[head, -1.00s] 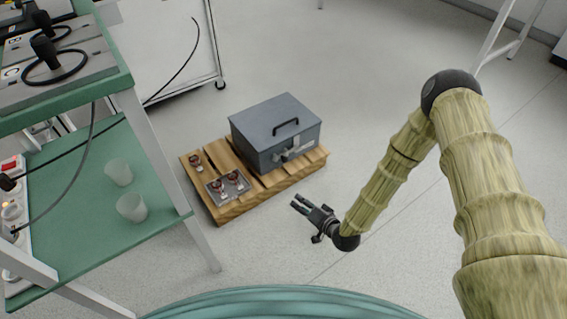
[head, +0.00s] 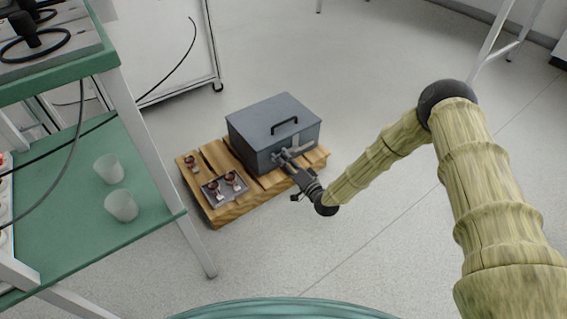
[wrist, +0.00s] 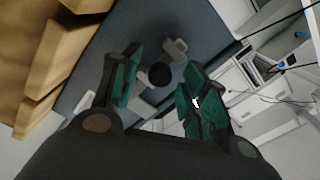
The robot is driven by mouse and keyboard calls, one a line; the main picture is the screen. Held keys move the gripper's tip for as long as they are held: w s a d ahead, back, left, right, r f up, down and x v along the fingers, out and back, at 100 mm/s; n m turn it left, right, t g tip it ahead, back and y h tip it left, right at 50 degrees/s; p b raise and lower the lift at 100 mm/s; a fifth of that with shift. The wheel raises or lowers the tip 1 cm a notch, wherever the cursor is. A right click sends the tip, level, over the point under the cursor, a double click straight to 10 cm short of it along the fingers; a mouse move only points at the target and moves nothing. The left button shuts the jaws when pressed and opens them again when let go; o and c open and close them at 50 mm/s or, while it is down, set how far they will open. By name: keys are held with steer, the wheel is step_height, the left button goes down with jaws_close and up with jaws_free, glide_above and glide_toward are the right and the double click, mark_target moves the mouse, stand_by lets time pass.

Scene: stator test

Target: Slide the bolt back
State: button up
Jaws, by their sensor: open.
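A grey-blue metal box (head: 262,125) with a dark top handle (head: 284,125) sits on a wooden pallet (head: 240,207). Its bolt is on the front face and is partly hidden by my gripper in the head view. In the wrist view the bolt's dark round knob (wrist: 159,74) and pale metal fittings (wrist: 175,50) show against the box front (wrist: 120,40). My gripper (head: 281,157) is at the box front, open. In the wrist view its green-padded fingers (wrist: 162,68) stand on either side of the knob, with gaps visible. I cannot tell how far the bolt is slid.
A grey tray (head: 211,193) with small copper-coloured parts (head: 232,180) lies on the pallet left of my gripper, and another such part (head: 191,163) lies behind it. A green shelf unit (head: 60,215) with two cups stands at left.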

mark_target(272, 161)
steer(key=shift+b+x, duration=0.3)
steer(key=shift+x, duration=0.75)
steer(key=shift+c, duration=0.2)
jaws_close()
steer(key=shift+s+a+p, duration=0.35)
steer(key=shift+s+a, duration=0.15)
steer(key=shift+a, duration=0.25)
steer(key=shift+s+a+p, duration=0.35)
steer(key=shift+s+a, duration=0.2)
steer(key=shift+a, duration=0.2)
steer(key=shift+o, duration=0.2)
jaws_free()
steer(key=shift+s, duration=0.1)
steer(key=v, duration=1.2)
